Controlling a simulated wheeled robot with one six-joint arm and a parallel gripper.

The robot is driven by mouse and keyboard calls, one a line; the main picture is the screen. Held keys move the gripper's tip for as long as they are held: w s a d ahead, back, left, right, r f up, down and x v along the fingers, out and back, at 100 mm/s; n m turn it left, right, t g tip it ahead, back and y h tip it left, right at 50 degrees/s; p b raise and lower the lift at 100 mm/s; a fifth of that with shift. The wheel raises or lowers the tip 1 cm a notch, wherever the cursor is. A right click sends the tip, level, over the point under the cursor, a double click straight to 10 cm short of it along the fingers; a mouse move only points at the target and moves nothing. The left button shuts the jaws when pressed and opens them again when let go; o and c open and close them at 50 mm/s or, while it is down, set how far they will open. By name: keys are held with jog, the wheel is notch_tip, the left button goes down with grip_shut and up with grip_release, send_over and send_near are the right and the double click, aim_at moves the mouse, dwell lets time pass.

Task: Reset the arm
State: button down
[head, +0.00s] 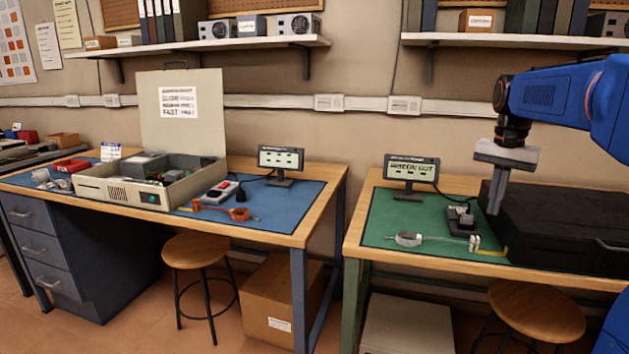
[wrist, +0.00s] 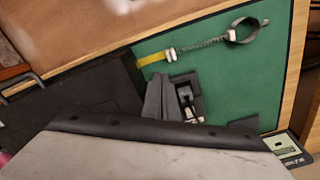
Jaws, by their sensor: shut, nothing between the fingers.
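My blue arm reaches in from the upper right in the head view. My gripper (head: 495,208) points down above the right bench, in front of the left end of a black case (head: 570,222). Its grey fingers are together and hold nothing. In the wrist view the closed fingers (wrist: 160,85) show beside a small dark device (wrist: 187,100) on the green mat (wrist: 215,60). The black case (wrist: 75,95) lies to their left. My gripper's body hides the lower part of the wrist view.
A wrist strap with a coiled cord (head: 410,238) and a small display (head: 411,170) are on the right bench. An open beige computer case (head: 150,185) stands on the blue-matted left bench. Stools (head: 195,250) stand below. A shelf (head: 515,40) hangs above.

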jog(key=s+a+f+n+t, duration=0.1)
jog(key=s+a+f+n, duration=0.15)
jog(key=s+a, duration=0.35)
jog(key=s+a+f+n+t, duration=0.1)
jog(key=s+a+f+n, duration=0.2)
jog(key=s, duration=0.6)
jog(key=s+a+f+n+t, duration=0.1)
jog(key=s+a+f, duration=0.1)
jog(key=s+f, duration=0.4)
jog(key=s+a+f+n+t, duration=0.1)
jog(key=s+a+f+n, duration=0.1)
jog(key=s+f, duration=0.4)
jog(key=shift+s+a+t, duration=0.3)
jog(key=shift+s+a, duration=0.55)
jog(key=shift+s, duration=0.15)
